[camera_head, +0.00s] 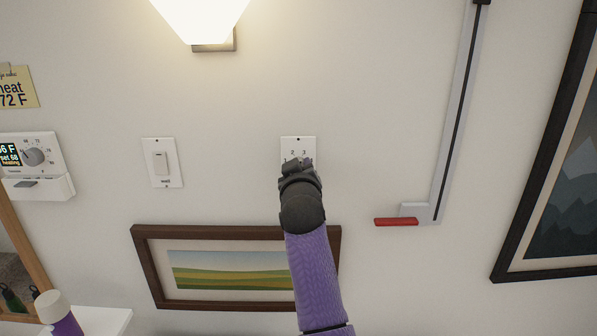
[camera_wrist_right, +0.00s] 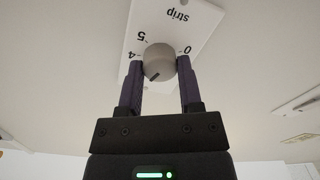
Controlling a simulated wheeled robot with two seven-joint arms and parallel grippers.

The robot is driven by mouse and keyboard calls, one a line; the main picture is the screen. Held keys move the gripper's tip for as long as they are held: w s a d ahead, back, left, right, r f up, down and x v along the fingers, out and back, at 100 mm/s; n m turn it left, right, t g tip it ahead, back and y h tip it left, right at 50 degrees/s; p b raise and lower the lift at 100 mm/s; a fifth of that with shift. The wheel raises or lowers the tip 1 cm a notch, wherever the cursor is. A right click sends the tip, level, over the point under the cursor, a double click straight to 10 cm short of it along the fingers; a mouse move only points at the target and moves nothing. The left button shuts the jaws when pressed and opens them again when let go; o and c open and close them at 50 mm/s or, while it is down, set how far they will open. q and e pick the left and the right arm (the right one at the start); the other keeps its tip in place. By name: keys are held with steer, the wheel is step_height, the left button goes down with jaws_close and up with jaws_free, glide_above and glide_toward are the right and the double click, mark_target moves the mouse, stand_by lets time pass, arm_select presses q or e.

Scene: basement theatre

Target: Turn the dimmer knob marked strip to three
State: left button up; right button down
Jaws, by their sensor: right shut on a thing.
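The white dimmer plate (camera_head: 298,142) is on the wall in the head view, with 2 and 3 showing near its top. In the right wrist view the plate (camera_wrist_right: 183,22) appears upside down, with "strip", 0, 5 and 4 readable. The round grey knob (camera_wrist_right: 159,60) sits between the two fingers of my right gripper (camera_wrist_right: 160,72), which is shut on it. Its dark pointer mark faces down and slightly left in that view, on the side past 4. My right gripper (camera_head: 299,164) hides the knob in the head view. My left gripper is not in view.
A light switch (camera_head: 162,163) and a thermostat (camera_head: 32,158) are to the left. A framed landscape (camera_head: 235,231) hangs just below, behind my right arm. A red-ended lever (camera_head: 396,222) with a slotted rail is to the right. A lit lamp (camera_head: 205,15) is above.

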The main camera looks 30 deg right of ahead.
steer(key=shift+f+m, duration=0.15)
steer(key=shift+m, duration=0.45)
steer(key=shift+c, duration=1.3)
jaws_free()
steer(key=b+v, duration=0.2)
steer(key=v, duration=0.8)
